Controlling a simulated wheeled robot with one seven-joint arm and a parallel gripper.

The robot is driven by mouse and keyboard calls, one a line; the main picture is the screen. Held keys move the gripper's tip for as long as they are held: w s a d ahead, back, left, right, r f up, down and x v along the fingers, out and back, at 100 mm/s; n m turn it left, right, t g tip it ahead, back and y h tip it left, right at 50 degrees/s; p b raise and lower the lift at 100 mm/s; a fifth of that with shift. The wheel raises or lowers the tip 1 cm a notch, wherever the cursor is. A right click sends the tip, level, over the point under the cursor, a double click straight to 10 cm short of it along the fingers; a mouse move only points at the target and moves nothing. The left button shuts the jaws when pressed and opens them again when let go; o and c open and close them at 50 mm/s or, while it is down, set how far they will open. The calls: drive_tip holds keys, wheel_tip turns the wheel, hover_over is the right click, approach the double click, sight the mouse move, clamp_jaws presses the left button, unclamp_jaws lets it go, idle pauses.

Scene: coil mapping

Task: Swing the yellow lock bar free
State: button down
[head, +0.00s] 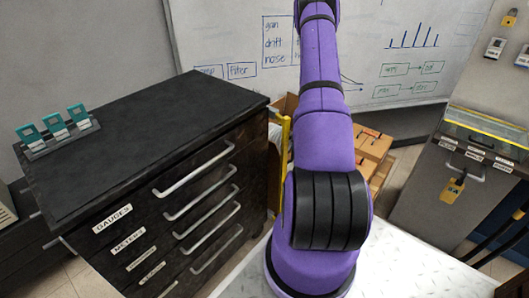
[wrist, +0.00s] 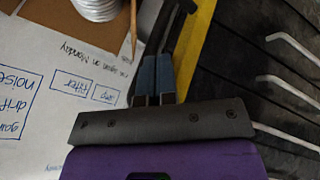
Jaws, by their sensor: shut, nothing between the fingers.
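The yellow lock bar (head: 284,145) stands upright at the right front edge of the black drawer cabinet (head: 150,150), partly hidden behind my purple arm. In the wrist view the yellow bar (wrist: 194,48) runs as a slanted strip beside the dark drawer fronts. My gripper (wrist: 177,12) has its blue-padded dark fingers together, with nothing seen between them. They lie just left of the yellow strip in that view; I cannot tell whether they touch it. In the head view my gripper is out of sight, with the arm reaching up past the top edge.
Drawer handles (head: 195,170) stick out from the cabinet front. A rack with teal-topped items (head: 55,133) sits on the cabinet top. Cardboard boxes (head: 372,145) stand behind my arm. A whiteboard (head: 230,35) covers the back wall.

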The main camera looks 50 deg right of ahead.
drive_tip(key=w+d+n+y, duration=0.4)
drive_tip(key=d+n+y, duration=0.1)
drive_tip(key=d+n, duration=0.4)
drive_tip(key=shift+w+d+g+y, duration=0.3)
drive_tip(key=shift+g, duration=0.1)
drive_tip(key=shift+w+d+r, duration=0.1)
drive_tip(key=shift+r, duration=0.05)
idle(0.4)
